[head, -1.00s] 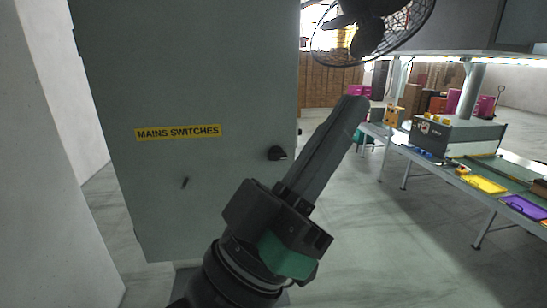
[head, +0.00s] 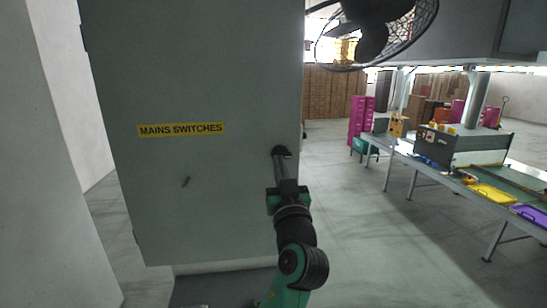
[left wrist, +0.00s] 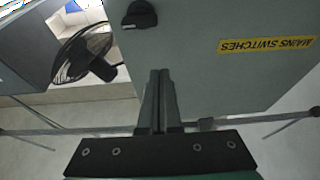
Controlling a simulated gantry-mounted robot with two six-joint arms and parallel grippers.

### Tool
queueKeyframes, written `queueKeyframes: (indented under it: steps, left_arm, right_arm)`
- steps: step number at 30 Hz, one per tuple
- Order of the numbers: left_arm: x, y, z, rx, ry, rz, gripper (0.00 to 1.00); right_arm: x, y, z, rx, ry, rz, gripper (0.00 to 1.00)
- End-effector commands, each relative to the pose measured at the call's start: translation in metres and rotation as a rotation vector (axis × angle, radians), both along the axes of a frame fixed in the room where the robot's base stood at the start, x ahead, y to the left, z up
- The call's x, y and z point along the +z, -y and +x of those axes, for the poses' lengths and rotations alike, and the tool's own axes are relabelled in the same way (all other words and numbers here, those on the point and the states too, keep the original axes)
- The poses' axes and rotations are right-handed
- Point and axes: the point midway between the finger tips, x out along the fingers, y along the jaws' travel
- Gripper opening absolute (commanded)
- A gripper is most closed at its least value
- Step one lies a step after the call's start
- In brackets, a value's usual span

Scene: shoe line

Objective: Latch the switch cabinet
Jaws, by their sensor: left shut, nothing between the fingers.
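The grey switch cabinet (head: 205,85) fills the left middle of the head view, its door flat and bearing a yellow "MAINS SWITCHES" label (head: 181,129). A black knob (head: 281,151) sits near the door's right edge. My left gripper (head: 281,162) is shut and empty, its tips at or just in front of the knob's lower part in the head view. In the left wrist view the picture is upside down; the shut fingers (left wrist: 159,75) point at the door, and the knob (left wrist: 139,15) shows beyond and left of their tips, apart from them. My right gripper is not in view.
A black fan (head: 375,35) hangs at the upper right of the cabinet. A long workbench (head: 420,167) with a grey machine and coloured trays stands at the right. A pale wall (head: 45,150) is at the left. The floor between cabinet and bench is clear.

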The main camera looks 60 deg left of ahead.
Motion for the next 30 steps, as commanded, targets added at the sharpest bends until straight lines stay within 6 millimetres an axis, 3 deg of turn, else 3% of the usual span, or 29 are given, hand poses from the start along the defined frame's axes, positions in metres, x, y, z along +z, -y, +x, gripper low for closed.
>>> queueKeyframes:
  steps: [7, 15, 19, 21, 26, 27, 30]
  left_arm:
    - [-0.004, -0.004, 0.003, -0.001, 0.001, -0.002, 0.0]
    - [-0.002, -0.021, 0.01, 0.001, 0.004, -0.001, 0.0]
    - [0.016, -0.046, 0.021, 0.002, -0.001, -0.001, 0.0]
    - [0.028, -0.059, 0.028, 0.003, -0.004, 0.0, 0.0]
    - [0.04, -0.088, 0.042, 0.002, -0.003, -0.001, 0.0]
    - [0.025, -0.086, 0.043, -0.001, -0.005, -0.003, 0.0]
    - [0.009, -0.085, 0.042, -0.001, -0.004, -0.002, 0.0]
  right_arm:
    - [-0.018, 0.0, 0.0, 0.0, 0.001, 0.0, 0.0]
    - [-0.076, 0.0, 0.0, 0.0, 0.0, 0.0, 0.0]
    - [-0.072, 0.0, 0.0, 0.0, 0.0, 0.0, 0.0]
    - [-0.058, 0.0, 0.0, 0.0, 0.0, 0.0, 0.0]
    - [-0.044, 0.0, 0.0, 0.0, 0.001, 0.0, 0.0]
    - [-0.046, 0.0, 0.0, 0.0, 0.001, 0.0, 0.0]
    - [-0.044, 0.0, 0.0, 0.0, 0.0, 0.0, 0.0]
